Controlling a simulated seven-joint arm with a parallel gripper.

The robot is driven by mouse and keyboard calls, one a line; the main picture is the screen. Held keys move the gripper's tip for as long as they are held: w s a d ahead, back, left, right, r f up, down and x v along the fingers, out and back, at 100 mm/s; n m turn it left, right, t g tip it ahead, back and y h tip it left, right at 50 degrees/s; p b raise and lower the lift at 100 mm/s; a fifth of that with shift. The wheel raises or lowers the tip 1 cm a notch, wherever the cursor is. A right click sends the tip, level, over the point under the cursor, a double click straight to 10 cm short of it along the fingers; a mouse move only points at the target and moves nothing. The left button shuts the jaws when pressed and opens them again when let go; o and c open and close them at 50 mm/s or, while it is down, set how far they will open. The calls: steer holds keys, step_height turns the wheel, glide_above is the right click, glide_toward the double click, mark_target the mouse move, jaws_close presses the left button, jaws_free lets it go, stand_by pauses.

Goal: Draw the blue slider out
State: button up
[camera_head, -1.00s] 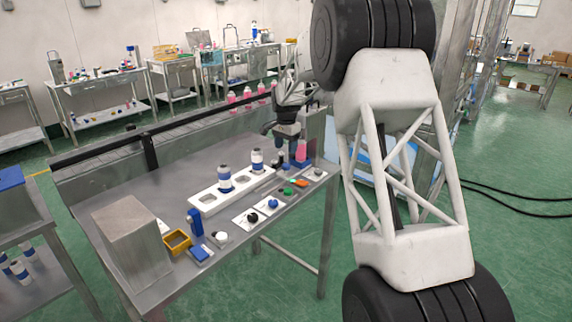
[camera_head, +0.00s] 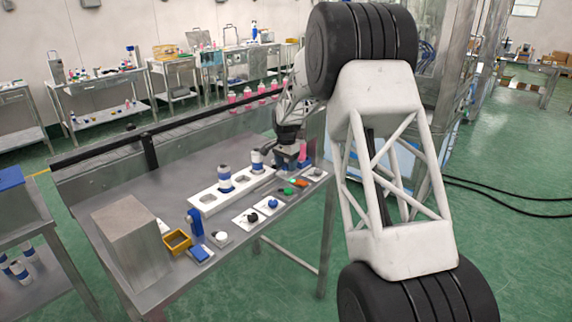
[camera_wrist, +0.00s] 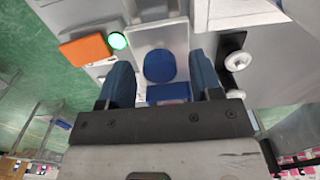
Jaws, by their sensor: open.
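In the wrist view a blue rounded piece (camera_wrist: 160,67) sits in a pale grey fixture (camera_wrist: 145,35). A darker blue block (camera_wrist: 168,93) lies just behind it, partly covered by my gripper's palm. I cannot tell which of the two is the slider. My gripper (camera_wrist: 160,62) is open and points down over them. One dark blue finger is on each side of the rounded piece, with a gap on both sides. In the head view my gripper (camera_head: 288,158) is low at the table's far right end, and it hides most of the fixture.
A lit green button (camera_wrist: 118,41) and an orange piece (camera_wrist: 86,51) lie left of the fixture. A black bracket with white knobs (camera_wrist: 238,60) stands close by the right finger. In the head view, a white rack (camera_head: 210,202) with blue-and-white cans stands on the table (camera_head: 130,195).

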steer(key=shift+c, duration=0.4)
jaws_close()
steer(key=shift+a, duration=0.1)
steer(key=shift+s+a, duration=4.35)
steer(key=shift+s, duration=0.05)
steer(key=shift+o, duration=0.4)
jaws_free()
steer(key=shift+r, duration=0.1)
